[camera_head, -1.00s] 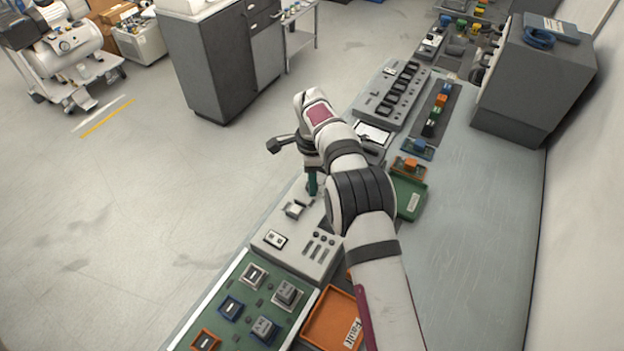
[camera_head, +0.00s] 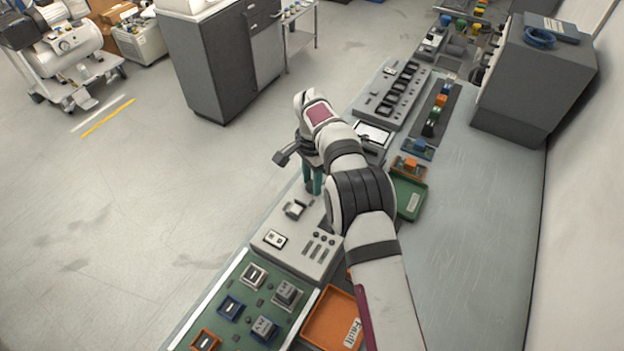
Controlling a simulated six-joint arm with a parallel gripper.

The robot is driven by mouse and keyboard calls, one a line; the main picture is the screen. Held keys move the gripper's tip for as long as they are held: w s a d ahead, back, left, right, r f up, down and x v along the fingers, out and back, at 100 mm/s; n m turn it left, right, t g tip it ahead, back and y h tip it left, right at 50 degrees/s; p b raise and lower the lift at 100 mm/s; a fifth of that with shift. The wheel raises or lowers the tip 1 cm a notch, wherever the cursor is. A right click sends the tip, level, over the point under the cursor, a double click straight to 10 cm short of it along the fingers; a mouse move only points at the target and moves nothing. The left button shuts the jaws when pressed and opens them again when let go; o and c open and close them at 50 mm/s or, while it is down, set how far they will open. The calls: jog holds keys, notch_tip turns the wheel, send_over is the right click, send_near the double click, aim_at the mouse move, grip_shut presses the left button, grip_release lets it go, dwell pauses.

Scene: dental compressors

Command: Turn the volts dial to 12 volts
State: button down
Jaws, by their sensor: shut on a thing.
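My gripper (camera_head: 314,186) points down at the far end of a light grey control panel (camera_head: 268,238). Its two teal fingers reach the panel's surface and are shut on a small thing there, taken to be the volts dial. The dial itself is hidden by the fingers and my wrist, so its marks and setting cannot be read. On the panel near the fingers is a switch with a pale cap (camera_head: 295,209). Nearer stand a white socket plate (camera_head: 274,240) and several small dark knobs and slots.
A green board with several square switches (camera_head: 231,306) lies nearer. Beyond are a grey switch strip (camera_head: 372,108) and a large grey box (camera_head: 535,80). The bench's right side is clear.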

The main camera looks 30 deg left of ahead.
jog(key=shift+n, duration=1)
jog(key=c, duration=0.5)
grip_release()
jog(key=shift+r, duration=0.1)
notch_tip(320, 180, up, 16)
